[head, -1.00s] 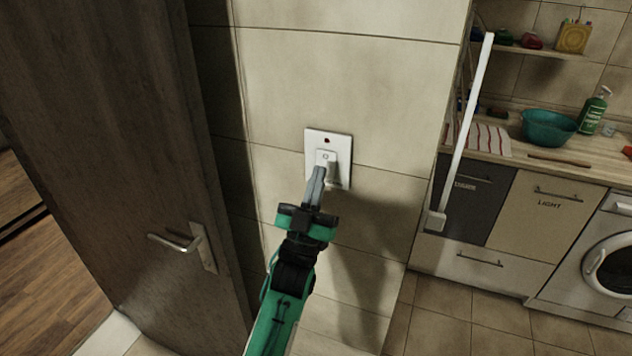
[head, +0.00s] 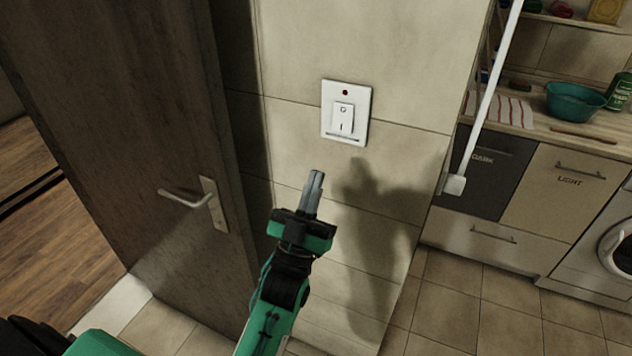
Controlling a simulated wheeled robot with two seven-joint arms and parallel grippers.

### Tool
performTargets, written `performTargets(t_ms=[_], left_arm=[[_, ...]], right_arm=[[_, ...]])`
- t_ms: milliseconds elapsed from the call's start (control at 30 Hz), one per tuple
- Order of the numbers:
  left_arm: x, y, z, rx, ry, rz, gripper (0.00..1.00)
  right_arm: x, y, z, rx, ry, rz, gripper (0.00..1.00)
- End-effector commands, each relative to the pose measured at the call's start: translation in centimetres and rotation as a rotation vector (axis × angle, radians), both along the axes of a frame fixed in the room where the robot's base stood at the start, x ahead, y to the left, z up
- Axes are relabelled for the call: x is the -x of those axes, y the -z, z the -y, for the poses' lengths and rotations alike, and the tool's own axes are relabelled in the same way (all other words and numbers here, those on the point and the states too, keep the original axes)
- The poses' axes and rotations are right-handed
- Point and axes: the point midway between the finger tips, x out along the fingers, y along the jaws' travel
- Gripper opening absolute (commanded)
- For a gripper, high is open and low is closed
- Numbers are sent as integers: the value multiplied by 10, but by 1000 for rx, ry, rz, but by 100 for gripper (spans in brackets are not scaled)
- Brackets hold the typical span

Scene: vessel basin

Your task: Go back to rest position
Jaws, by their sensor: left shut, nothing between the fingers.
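My left gripper (head: 314,178) is shut and empty. It is in front of the tiled wall, a little below the wall switch, and apart from it. Its green and black arm comes up from the bottom of the view. The white wall switch (head: 343,117) has a rocker in the middle and a small dark red spot above it. The switch is fully in sight. My right gripper is not in view.
A dark wooden door (head: 120,120) with a metal handle (head: 186,198) stands at the left. At the right are drawers marked DARK (head: 488,165) and LIGHT (head: 562,190), a washing machine (head: 612,240) and a teal bowl (head: 574,101) on the counter (head: 540,125). The tiled floor (head: 480,305) there is clear.

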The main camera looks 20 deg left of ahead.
Motion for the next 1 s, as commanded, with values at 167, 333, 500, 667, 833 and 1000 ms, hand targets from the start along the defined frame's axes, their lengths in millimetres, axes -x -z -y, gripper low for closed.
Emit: performTargets(t_ms=[167,333,500,667,833,1000], left_arm=[[0,0,0,0,0,0,0],[-2,2,0,0,1,-6,0],[-25,51,7,-10,17,-132,0],[-56,161,20,-32,46,-394,0],[-62,292,30,-61,72,-690,0],[-36,421,32,-96,89,-979,0]], right_arm=[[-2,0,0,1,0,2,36],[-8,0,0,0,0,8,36],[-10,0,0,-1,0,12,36],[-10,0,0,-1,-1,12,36],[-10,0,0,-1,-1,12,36],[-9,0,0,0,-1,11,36]])
